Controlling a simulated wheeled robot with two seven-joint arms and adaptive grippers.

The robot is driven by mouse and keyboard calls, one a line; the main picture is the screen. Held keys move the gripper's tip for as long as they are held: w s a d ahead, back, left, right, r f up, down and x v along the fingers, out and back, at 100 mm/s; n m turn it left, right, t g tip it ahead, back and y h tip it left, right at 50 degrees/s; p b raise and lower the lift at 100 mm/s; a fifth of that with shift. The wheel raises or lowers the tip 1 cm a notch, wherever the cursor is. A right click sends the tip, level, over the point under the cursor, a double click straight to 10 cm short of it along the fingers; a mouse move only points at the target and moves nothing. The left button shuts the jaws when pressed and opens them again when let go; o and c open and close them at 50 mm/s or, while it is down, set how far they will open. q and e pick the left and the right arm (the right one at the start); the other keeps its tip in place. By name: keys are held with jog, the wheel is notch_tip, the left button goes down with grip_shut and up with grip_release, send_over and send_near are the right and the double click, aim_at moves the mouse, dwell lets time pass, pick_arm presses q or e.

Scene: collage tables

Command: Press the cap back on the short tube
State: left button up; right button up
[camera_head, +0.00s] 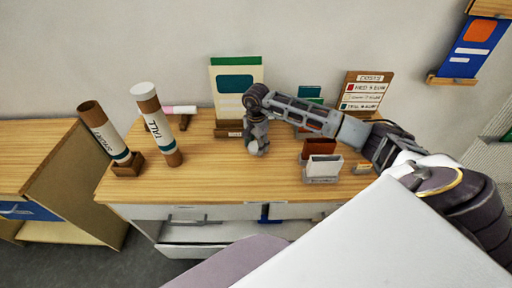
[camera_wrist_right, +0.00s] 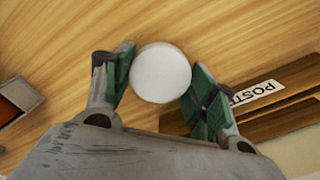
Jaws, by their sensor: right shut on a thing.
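The short tube (camera_head: 104,131), brown and white with a "SHORT" label, leans in a small wooden holder (camera_head: 128,169) at the left of the table. Its top end is brown and shows no cap. A tall tube (camera_head: 156,124) with a white cap stands just right of it. My right gripper (camera_head: 258,149) is over the middle of the table, right of both tubes, pointing down. In the right wrist view its green-padded fingers (camera_wrist_right: 160,82) are shut on a round white cap (camera_wrist_right: 160,73). The cap is hard to make out in the head view. My left gripper is out of view.
A cream poster stand (camera_head: 236,85) is behind my right gripper. Brown (camera_head: 317,146) and white (camera_head: 323,167) card holders stand to its right. A pink-and-white roll (camera_head: 180,110) lies behind the tall tube. Bare wood lies between the tall tube and my gripper.

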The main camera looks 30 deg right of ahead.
aim_at(256, 146)
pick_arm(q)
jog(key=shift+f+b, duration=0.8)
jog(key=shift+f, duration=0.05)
pick_arm(e)
notch_tip(256, 146, up, 10)
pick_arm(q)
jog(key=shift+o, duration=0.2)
